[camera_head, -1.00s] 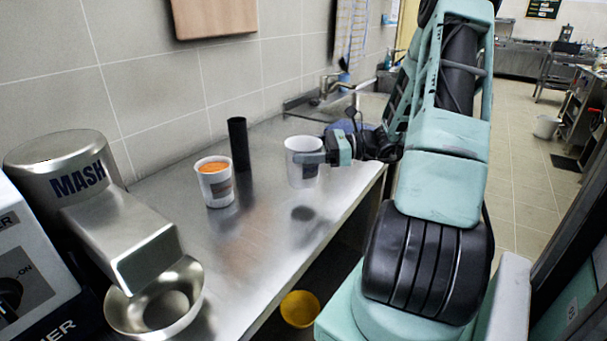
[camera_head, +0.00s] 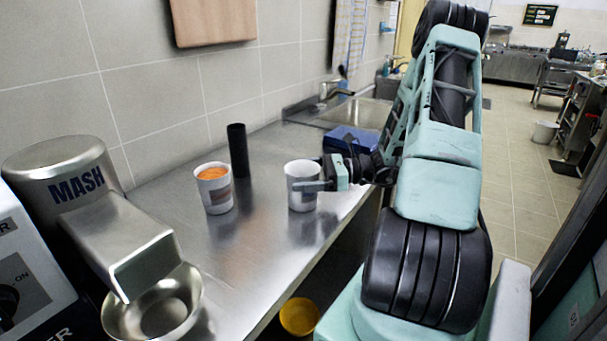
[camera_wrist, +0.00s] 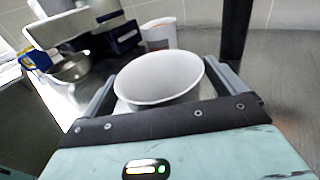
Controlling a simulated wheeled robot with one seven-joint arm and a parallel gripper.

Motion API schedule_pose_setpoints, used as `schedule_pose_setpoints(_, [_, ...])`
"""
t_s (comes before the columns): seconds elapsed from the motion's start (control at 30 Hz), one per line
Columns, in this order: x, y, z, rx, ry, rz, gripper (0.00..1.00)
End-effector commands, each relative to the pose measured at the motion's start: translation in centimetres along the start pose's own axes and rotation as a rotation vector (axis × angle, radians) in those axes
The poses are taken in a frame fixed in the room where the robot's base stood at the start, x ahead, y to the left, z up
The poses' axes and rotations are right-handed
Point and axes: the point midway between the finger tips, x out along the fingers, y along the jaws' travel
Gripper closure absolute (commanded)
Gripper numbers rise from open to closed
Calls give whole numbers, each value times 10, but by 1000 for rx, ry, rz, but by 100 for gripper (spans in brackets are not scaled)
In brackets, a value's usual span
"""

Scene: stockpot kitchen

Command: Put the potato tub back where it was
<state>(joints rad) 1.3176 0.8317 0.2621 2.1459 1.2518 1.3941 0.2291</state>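My gripper (camera_head: 308,186) is shut on this tub from the right side. It also shows in the wrist view (camera_wrist: 168,88).
A second white tub (camera_head: 216,197) with orange contents stands to the left, near a tall black cylinder (camera_head: 238,151). The MASH machine (camera_head: 85,205) with its steel bowl (camera_head: 150,310) is at far left. A blue box (camera_head: 350,139) and sink lie behind. Counter (camera_head: 255,250) in front is clear.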

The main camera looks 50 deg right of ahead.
Motion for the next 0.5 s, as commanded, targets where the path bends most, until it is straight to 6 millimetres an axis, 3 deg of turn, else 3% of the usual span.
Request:
schedule_pose_setpoints(0.27, [0, 0, 5, -1, 0, 0, 4])
schedule_pose_setpoints(0.5, [-39, -1, 2, -1, 1, -5, 4])
